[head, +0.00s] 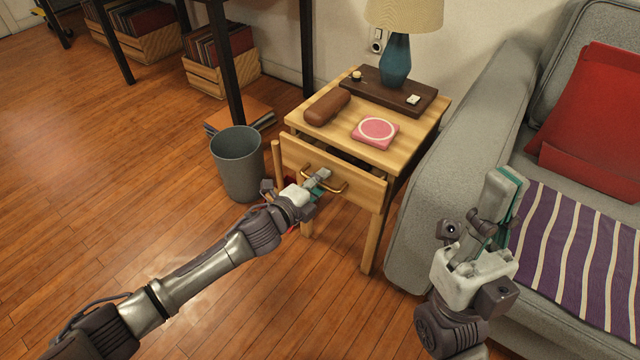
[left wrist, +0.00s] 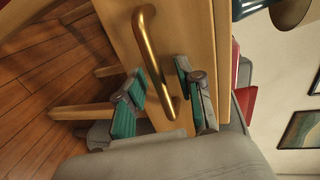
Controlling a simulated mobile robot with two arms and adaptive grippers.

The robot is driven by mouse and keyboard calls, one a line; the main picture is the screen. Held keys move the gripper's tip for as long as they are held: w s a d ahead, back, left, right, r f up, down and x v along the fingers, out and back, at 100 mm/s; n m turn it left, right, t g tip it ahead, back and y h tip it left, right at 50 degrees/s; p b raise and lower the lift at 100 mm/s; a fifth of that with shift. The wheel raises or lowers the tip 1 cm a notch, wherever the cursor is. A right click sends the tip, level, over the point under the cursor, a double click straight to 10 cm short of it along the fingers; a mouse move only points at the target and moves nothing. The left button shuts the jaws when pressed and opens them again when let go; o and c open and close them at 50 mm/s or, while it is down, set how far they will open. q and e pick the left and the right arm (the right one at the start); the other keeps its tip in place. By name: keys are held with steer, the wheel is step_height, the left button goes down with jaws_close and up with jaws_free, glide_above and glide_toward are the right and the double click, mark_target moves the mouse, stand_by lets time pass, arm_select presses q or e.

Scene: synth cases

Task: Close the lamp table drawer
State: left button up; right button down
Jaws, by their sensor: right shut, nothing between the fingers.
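The wooden lamp table (head: 434,108) stands in the middle, against the wall. Its drawer (head: 362,190) is partly open, with a dark gap showing behind the top of its front. A brass bar handle (head: 340,186) is on the drawer front. My left gripper (head: 318,185) is at the handle. In the left wrist view the handle (left wrist: 147,38) passes between the parted fingers of this gripper (left wrist: 161,72); I cannot tell whether they touch it. My right gripper (head: 505,190) is shut and empty, in front of the sofa, away from the table.
A grey bin (head: 237,165) stands left of the table. A grey sofa (head: 440,190) stands close on the right.

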arm_select(q)
jaws_close()
steer(key=shift+w+d, duration=0.1)
steer(key=x, duration=0.3)
steer(key=shift+w+d+r, duration=0.15)
steer(key=shift+w+r, duration=0.05)
steer(key=shift+r, duration=0.1)
steer(key=shift+w, duration=0.1)
steer(key=shift+r, duration=0.1)
